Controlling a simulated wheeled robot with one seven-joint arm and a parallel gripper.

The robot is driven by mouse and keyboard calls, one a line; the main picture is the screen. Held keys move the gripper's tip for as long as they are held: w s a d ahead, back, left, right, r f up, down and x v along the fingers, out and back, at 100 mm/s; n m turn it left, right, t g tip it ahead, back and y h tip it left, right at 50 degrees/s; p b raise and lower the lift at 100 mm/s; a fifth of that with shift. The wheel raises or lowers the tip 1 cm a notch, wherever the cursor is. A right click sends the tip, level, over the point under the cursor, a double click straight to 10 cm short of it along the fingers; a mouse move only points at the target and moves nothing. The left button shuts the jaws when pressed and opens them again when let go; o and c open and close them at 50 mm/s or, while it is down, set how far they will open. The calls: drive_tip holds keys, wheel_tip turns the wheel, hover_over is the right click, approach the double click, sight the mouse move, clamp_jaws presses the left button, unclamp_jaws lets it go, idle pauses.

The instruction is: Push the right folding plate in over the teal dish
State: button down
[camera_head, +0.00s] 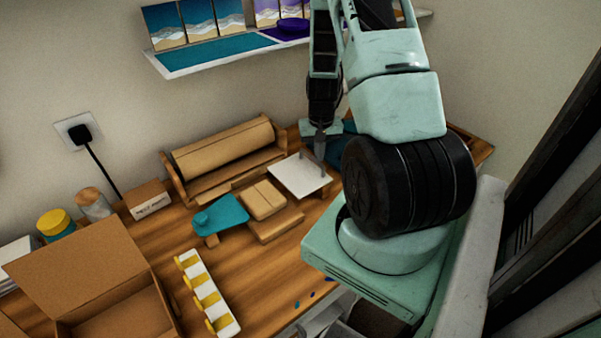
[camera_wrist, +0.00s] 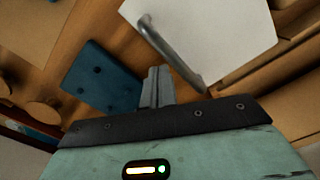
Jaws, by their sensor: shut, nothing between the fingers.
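A white plate with a grey bar handle (camera_head: 293,177) lies flat on the table in the head view; it also shows in the wrist view (camera_wrist: 225,35), with its handle (camera_wrist: 170,50) on top. I take it for the right folding plate. A teal flat piece with a small raised part (camera_head: 226,211) lies left of it, past a tan block. I cannot tell whether this is the teal dish. My gripper (camera_head: 319,147) is shut and empty, pointing down by the white plate's far right corner. Its fingertips (camera_wrist: 157,72) show close to the handle; contact cannot be told.
A dark blue piece with round dark spots (camera_wrist: 103,78) lies beside my fingers. A tan block (camera_head: 263,199) sits between the teal piece and white plate. A cardboard roll in a holder (camera_head: 225,150) stands behind. A white rack with yellow pieces (camera_head: 210,295) and open box (camera_head: 85,265) are left.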

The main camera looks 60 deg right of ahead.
wheel_tip(320, 180, up, 10)
drive_tip(key=d+p, duration=0.1)
drive_tip(key=p, duration=0.6)
drive_tip(key=shift+s, duration=0.2)
